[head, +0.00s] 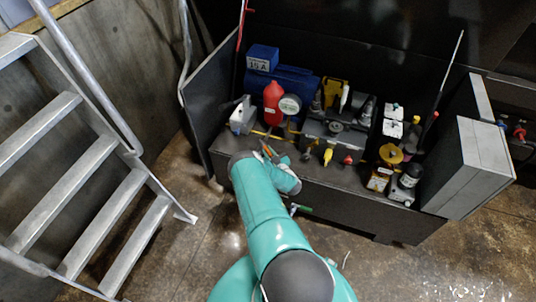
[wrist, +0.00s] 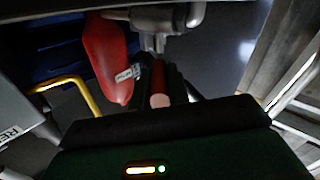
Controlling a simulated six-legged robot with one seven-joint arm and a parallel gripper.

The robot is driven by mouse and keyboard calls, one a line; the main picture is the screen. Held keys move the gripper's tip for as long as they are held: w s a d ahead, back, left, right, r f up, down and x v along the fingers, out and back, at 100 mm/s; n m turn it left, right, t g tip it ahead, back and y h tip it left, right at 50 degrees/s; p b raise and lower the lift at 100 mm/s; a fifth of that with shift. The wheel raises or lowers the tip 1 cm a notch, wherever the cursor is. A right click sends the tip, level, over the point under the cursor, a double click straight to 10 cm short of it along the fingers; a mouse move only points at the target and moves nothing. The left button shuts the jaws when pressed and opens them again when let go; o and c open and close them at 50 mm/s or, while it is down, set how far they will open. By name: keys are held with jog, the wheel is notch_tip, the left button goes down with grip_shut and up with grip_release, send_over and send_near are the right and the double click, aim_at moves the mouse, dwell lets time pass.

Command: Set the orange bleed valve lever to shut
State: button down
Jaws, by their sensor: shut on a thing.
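My gripper (head: 270,152) is at the front left edge of the dark bench, low in front of the red bottle-shaped part. In the wrist view my gripper (wrist: 164,88) has its dark fingers closed around the orange bleed valve lever (wrist: 158,76), which looks dark orange with a paler end toward the camera. The lever lies below a grey metal valve body (wrist: 158,20) in that view. The fingers hide the lever's sides. In the head view the lever is too small and covered to make out its angle.
The red bottle-shaped part (head: 272,103) and a yellow pipe (wrist: 75,88) are close to my gripper. A blue tank (head: 292,82), a round gauge (head: 290,104) and a grey machine (head: 340,132) crowd the bench. Metal stairs (head: 85,150) stand left. Floor in front is clear.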

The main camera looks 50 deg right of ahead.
jog(key=shift+s+d+n+y, duration=0.15)
jog(key=shift+d+n+y, duration=0.15)
jog(key=shift+n+y, duration=0.25)
jog(key=shift+y, duration=0.25)
jog(key=c, duration=1.3)
grip_release()
jog(key=shift+c, duration=0.2)
jog(key=v, duration=1.3)
jog(key=shift+s+f, duration=0.25)
jog(key=shift+s, duration=0.1)
